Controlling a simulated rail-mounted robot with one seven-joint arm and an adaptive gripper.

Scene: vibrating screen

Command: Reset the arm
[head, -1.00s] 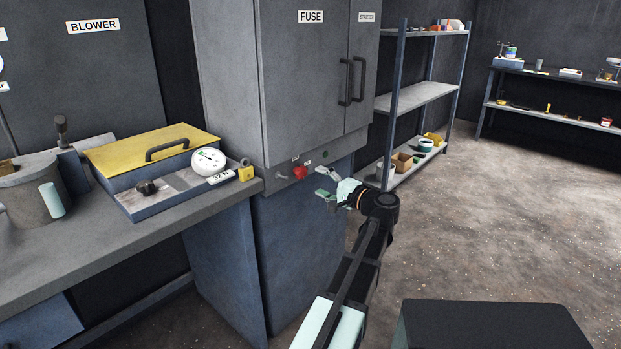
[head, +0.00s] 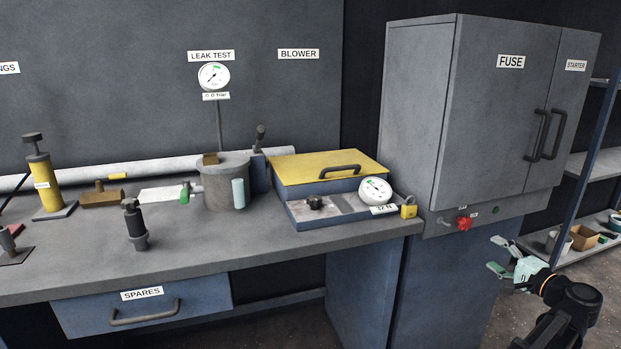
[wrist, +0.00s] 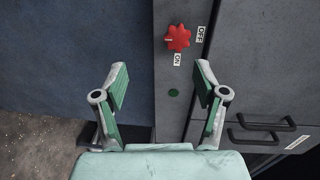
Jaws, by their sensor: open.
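My gripper (head: 497,256) is open and empty at the lower right of the head view, in front of the grey fuse cabinet's lower panel. In the wrist view my gripper (wrist: 160,85) has its two green-padded fingers spread wide. Between and beyond them is a red star-shaped knob (wrist: 178,38) with ON and OFF labels, apart from the fingers. The red knob also shows in the head view (head: 465,224), up and left of the fingertips. A small green button (wrist: 173,93) sits on the same panel. Part of my arm is cut off by the picture's lower edge.
The workbench (head: 270,250) at left holds a yellow-lidded box (head: 320,172), a dial gauge (head: 375,190), a yellow padlock (head: 408,208) and a grey pot (head: 222,190). The cabinet (head: 490,120) stands beside it. A shelf rack (head: 596,165) stands at the right edge.

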